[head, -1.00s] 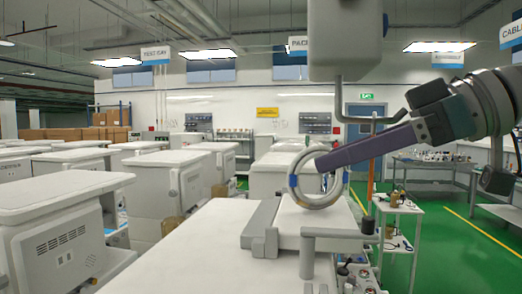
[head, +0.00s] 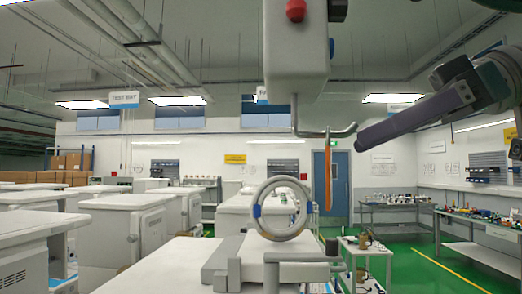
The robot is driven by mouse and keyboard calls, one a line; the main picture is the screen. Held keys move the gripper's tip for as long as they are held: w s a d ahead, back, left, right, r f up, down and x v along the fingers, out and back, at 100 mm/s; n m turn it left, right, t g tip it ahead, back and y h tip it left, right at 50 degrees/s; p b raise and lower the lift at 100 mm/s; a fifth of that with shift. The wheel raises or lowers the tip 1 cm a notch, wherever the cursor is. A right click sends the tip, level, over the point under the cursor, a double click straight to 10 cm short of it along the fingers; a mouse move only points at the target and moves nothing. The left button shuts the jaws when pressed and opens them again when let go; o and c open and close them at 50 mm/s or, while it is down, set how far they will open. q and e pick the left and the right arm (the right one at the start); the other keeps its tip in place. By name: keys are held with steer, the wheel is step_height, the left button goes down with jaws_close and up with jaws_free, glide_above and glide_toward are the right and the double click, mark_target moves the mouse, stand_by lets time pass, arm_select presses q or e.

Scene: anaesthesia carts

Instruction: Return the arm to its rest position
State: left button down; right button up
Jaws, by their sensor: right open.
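My right arm comes in from the right edge, and its purple-grey gripper (head: 362,139) points left and slightly down in mid-air. It is open with nothing seen in it, though the gap between its fingers does not show from this side. Its tip is just right of the metal hook (head: 341,131) under the hanging white unit (head: 296,45); I cannot tell whether they touch. The grey ring (head: 303,207) with blue clips stands on the near white cart (head: 165,264), below and left of the gripper. My left gripper is out of view.
An orange strap (head: 328,172) hangs down from the hook. The white unit carries a red knob (head: 296,10). White carts (head: 112,227) stand in rows at left. A small trolley (head: 370,249) and workbenches (head: 398,208) stand at right. Green floor (head: 420,265) shows between them.

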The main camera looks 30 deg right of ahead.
steer(key=s+a+f+m+g+h, duration=0.1)
steer(key=s+a+f+g+h, duration=0.15)
steer(key=f, duration=0.85)
steer(key=s+a+f+m+g+h, duration=0.1)
steer(key=s+f+m, duration=0.15)
steer(key=f, duration=0.75)
steer(key=s+a+f+m+g+h, duration=0.1)
steer(key=s+a+f+g+h, duration=0.15)
steer(key=f, duration=0.85)
steer(key=s+a+f+m+h, duration=0.25)
steer(key=s+a+f, duration=0.2)
steer(key=s, duration=0.45)
step_height(320, 180, up, 14)
steer(key=p, duration=1.3)
steer(key=shift+f+h, duration=0.1)
steer(key=shift+h, duration=0.15)
